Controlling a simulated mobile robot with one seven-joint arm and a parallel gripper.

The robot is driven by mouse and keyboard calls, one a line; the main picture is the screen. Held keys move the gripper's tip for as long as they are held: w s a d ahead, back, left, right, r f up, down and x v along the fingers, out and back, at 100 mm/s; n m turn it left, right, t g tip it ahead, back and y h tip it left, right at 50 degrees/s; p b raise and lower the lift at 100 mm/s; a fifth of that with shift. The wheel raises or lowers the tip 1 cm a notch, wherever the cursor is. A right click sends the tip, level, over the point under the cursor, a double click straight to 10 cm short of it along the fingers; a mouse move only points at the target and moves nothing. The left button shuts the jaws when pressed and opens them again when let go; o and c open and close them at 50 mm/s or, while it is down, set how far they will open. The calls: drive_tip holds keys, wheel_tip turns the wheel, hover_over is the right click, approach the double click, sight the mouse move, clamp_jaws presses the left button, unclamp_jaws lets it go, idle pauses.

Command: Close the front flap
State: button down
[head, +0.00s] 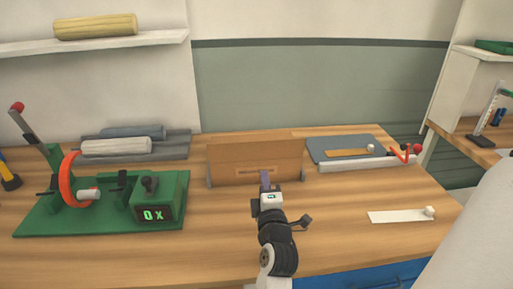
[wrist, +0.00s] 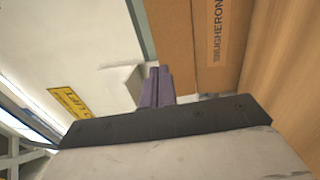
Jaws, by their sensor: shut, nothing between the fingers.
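A brown box-like panel (head: 228,160) stands upright between small grey brackets near the middle of the workbench. A lighter strip with dark lettering runs across its front. I cannot tell which part of it is the front flap, or how far that is open. My gripper (head: 265,178) is in front of the panel's lower right part, its purple fingers overlapping it in the picture. In the wrist view the fingers (wrist: 157,86) are together and empty. The brown panel (wrist: 180,40) is beside them on the right there. I cannot tell whether they touch it.
A green machine (head: 100,220) with an orange ring stands on the left of the bench (head: 330,230). Grey rolls (head: 115,147) lie behind it. A blue-grey board (head: 325,143) and a white strip (head: 392,216) lie to the right. Bare wood surrounds the panel's front.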

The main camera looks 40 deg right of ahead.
sight(258, 144)
drive_tip(key=p+x, duration=0.4)
drive_tip(key=x, duration=0.5)
drive_tip(key=shift+w+d+r, duration=0.1)
drive_tip(key=shift+w+r, duration=0.15)
drive_tip(key=shift+w, duration=0.1)
drive_tip(key=shift+w+d+f+p, duration=0.1)
drive_tip(key=shift+w+d+p, duration=0.25)
drive_tip(key=shift+w, duration=0.2)
